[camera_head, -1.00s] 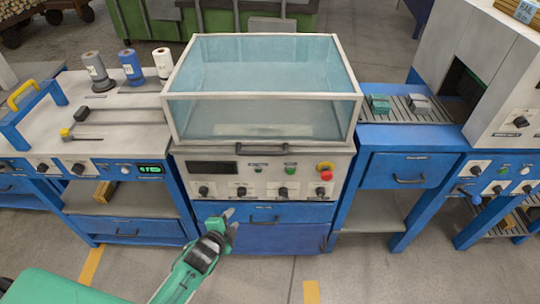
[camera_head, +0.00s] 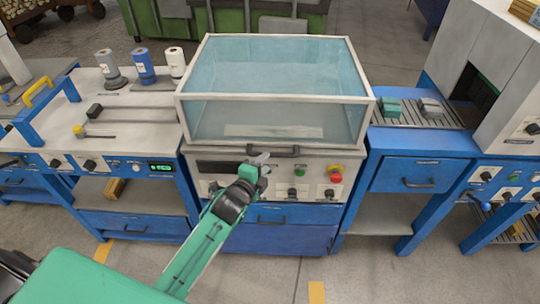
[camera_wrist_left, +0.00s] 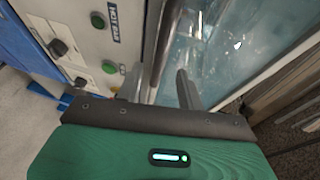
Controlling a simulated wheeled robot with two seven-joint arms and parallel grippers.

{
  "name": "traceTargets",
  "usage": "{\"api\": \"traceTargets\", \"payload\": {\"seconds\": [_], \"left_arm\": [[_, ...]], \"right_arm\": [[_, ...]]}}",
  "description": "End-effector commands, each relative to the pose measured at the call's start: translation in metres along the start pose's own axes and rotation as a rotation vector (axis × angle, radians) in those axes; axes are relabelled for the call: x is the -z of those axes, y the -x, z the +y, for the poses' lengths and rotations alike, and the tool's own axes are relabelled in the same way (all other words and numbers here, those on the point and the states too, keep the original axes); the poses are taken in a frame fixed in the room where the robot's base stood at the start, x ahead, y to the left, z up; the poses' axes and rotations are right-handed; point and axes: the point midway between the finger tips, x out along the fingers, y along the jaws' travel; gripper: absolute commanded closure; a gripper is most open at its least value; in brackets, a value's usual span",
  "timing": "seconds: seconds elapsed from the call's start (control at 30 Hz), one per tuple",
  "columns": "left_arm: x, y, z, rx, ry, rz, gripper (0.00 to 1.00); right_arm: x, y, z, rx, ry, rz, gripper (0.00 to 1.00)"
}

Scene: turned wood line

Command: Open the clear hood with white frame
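The clear hood with white frame (camera_head: 275,97) is down on the middle machine, its bluish clear panes intact and its front lower edge above the control panel. A dark bar handle (camera_head: 290,152) is at the middle of that edge. My left gripper (camera_head: 258,161) is at the left part of the handle, partly covering it. In the left wrist view, my left gripper (camera_wrist_left: 160,88) has its two fingers apart, and the handle bar (camera_wrist_left: 163,42) runs toward the gap between them. Whether it touches a finger is unclear. My right gripper is not in view.
The control panel (camera_head: 315,184) with a red stop button (camera_head: 335,177) lies just below the handle. A roller conveyor (camera_head: 425,120) is at right. Floor in front is free.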

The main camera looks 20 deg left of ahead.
Motion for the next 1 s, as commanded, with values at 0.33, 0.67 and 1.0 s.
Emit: {"api": "traceTargets", "payload": {"seconds": [0.33, 0.67, 1.0], "left_arm": [[0.000, -0.044, 0.000, -0.001, 0.002, 0.000, 0.62], [0.000, -0.048, 0.001, -0.001, 0.002, 0.000, 0.62], [0.000, -0.048, 0.001, -0.001, 0.002, 0.000, 1.00]], "right_arm": [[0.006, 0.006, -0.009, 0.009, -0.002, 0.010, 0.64], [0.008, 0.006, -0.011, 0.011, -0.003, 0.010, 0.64], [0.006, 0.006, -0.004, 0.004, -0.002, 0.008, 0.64]]}}
